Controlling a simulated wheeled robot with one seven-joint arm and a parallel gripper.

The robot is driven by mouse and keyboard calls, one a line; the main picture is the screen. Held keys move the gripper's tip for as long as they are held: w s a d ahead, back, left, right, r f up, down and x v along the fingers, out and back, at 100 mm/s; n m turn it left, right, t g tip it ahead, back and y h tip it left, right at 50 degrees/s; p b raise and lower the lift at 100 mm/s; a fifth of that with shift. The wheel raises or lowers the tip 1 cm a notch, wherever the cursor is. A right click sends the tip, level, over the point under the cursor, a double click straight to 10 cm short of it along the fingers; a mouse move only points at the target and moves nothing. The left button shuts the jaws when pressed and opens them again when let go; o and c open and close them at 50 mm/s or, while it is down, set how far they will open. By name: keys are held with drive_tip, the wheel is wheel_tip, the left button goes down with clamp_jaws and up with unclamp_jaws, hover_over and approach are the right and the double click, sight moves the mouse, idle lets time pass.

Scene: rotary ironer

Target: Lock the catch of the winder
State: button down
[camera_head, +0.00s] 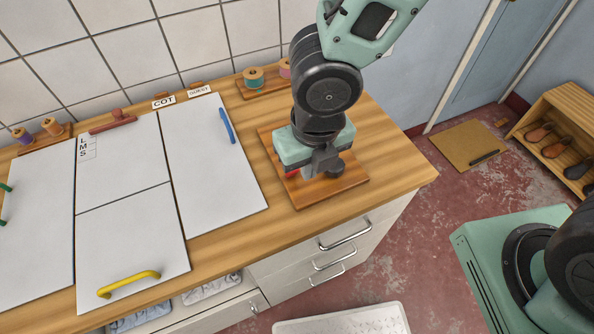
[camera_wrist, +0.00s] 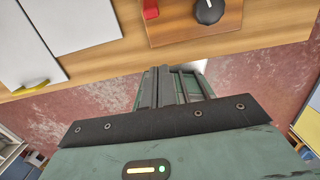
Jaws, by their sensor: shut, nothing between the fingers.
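A wooden board (camera_head: 335,191) lies on the worktop near its right end, below my gripper (camera_head: 324,163). In the wrist view the board (camera_wrist: 190,34) carries a red part (camera_wrist: 150,9) and a round black knob (camera_wrist: 208,11) with a white mark. The red part (camera_head: 292,174) shows only as a small piece beside my gripper in the head view. The black knob (camera_head: 337,169) is partly hidden there. I cannot tell which part is the winder's catch. My gripper (camera_wrist: 178,72) is shut and empty, with its fingers apart from both parts in the wrist view.
White panels (camera_head: 217,170) cover the worktop to the left, with a blue handle (camera_head: 227,126) and a yellow handle (camera_head: 128,284). A spool rack (camera_head: 263,85) stands behind the board. Drawers with metal handles (camera_head: 345,236) face the front. A shoe shelf (camera_head: 560,130) stands at right.

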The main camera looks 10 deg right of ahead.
drive_tip(key=shift+f, duration=0.1)
drive_tip(key=f+b, duration=0.1)
drive_tip(key=f, duration=0.2)
drive_tip(key=f+b, duration=0.1)
drive_tip(key=f, duration=0.2)
drive_tip(key=f+b, duration=0.1)
drive_tip(key=f, duration=0.3)
drive_tip(key=shift+w+a+f, duration=0.1)
drive_tip(key=shift+w, duration=0.3)
drive_tip(key=shift+w+a+r+p, duration=0.25)
drive_tip(key=shift+w+r+p, duration=0.6)
drive_tip(key=shift+w+p, duration=0.1)
drive_tip(key=shift+w+a+r+p, duration=0.1)
drive_tip(key=shift+w+a+p, duration=0.1)
drive_tip(key=shift+w, duration=0.2)
drive_tip(key=shift+w+a+r+p, duration=0.1)
drive_tip(key=shift+w+p, duration=0.1)
drive_tip(key=shift+w, duration=0.2)
